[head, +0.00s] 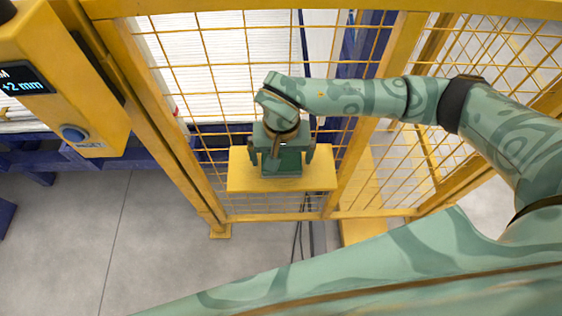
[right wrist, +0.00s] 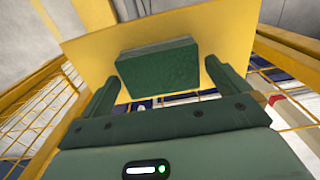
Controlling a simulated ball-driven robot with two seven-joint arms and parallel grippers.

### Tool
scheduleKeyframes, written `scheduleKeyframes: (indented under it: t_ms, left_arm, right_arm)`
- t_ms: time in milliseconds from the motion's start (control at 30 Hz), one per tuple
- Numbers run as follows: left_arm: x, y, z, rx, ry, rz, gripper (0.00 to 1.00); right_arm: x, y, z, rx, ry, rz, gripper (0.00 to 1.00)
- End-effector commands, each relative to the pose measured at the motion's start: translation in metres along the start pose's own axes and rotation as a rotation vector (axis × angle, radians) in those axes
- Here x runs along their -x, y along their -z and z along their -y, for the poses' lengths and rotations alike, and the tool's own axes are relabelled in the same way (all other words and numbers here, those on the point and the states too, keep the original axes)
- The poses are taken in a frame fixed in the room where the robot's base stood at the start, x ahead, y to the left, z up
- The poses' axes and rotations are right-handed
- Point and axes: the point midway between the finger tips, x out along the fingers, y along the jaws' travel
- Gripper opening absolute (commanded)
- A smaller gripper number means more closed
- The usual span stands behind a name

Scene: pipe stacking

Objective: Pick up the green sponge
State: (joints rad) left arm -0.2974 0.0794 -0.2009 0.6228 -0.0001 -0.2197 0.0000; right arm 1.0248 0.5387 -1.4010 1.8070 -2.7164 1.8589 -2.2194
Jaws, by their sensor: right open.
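The green sponge (right wrist: 158,68) is a dark green block on a yellow shelf (right wrist: 85,55). In the right wrist view it lies between the two fingers of my right gripper (right wrist: 161,76), with a gap visible on each side. In the head view the gripper (head: 281,157) is over the shelf (head: 240,180), and the sponge (head: 283,170) shows at its front between the fingers. My right gripper is open. Whether the fingertips reach down to the shelf is hard to tell. My left gripper is not in view.
A yellow mesh fence (head: 190,75) stands behind and beside the shelf. A yellow post with a display and a blue button (head: 74,133) stands at the left. Dark cables (head: 298,240) hang below the shelf. Grey floor (head: 150,230) is clear at the lower left.

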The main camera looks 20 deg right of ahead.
Motion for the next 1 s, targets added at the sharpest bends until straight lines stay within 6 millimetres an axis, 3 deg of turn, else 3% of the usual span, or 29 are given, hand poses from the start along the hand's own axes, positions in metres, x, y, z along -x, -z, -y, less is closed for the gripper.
scheduleKeyframes:
  t_ms: [100, 367, 500, 533, 833, 1000]
  left_arm:
    - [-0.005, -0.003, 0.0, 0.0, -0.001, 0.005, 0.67]
    - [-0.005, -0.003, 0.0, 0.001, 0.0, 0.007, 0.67]
    - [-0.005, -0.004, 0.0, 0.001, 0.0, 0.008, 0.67]
    - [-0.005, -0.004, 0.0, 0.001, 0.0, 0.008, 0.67]
    - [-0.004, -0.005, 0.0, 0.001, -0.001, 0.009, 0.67]
    - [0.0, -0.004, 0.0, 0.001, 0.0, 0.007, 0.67]
  right_arm:
    - [-0.018, 0.0, 0.0, -0.001, 0.0, 0.003, 1.0]
    - [-0.02, 0.0, 0.0, 0.001, 0.001, -0.001, 1.0]
    - [-0.02, 0.0, 0.0, 0.001, 0.0, -0.001, 0.67]
    - [-0.02, 0.0, 0.0, 0.001, 0.0, -0.001, 0.64]
    - [-0.018, 0.001, 0.0, 0.001, 0.001, -0.001, 0.64]
    - [-0.004, 0.002, 0.0, 0.0, 0.001, -0.006, 0.64]
